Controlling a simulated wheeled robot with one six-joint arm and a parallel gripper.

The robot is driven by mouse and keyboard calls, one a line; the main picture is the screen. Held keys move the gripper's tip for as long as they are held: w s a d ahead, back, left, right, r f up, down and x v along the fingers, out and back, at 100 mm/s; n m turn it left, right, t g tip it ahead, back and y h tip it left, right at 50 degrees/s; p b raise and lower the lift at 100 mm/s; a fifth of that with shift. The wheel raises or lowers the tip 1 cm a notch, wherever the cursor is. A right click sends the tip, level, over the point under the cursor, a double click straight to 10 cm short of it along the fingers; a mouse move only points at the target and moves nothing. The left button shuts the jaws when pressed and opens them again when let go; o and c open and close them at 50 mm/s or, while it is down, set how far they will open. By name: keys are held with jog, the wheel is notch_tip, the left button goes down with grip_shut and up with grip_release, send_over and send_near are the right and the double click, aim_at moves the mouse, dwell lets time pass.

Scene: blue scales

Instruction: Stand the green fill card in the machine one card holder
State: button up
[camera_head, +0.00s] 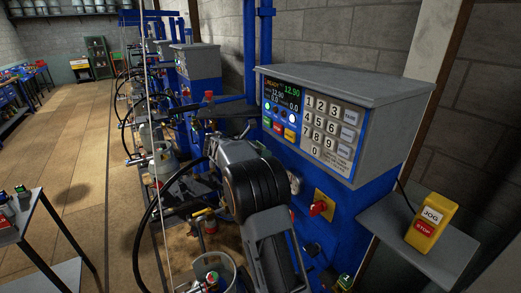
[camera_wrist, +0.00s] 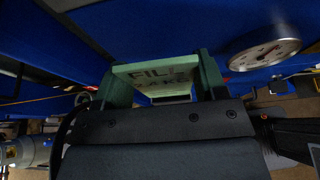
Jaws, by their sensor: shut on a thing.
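My gripper (camera_wrist: 153,82) is shut on the green fill card (camera_wrist: 160,72) in the wrist view. The card shows a pale greenish face with dark "FILL" lettering and a second line partly hidden by the gripper. It sits between the two green fingers, in front of a blue surface. In the head view, machine one (camera_head: 330,120) is the near blue machine with a grey keypad head and a display reading 12.90. My dark arm stands before it and hides the gripper and card there. I cannot make out the card holder in either view.
A round gauge (camera_wrist: 264,54) is right of the card in the wrist view. A yellow jog/stop box (camera_head: 431,224) rests on a grey side shelf (camera_head: 385,225). A red knob (camera_head: 318,208) sticks out of the machine. Hoses and cylinders (camera_head: 161,163) crowd the left; open floor (camera_head: 70,150) lies beyond.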

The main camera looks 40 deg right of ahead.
jog(key=shift+f+b, duration=1.2)
jog(key=shift+f, duration=1.6)
jog(key=shift+f+b, duration=0.45)
jog(key=shift+f, duration=0.55)
jog(key=o, duration=1)
jog(key=b+v, duration=0.2)
jog(key=v, duration=1.1)
jog(key=shift+a+r, duration=0.15)
jog(key=shift+a, duration=0.2)
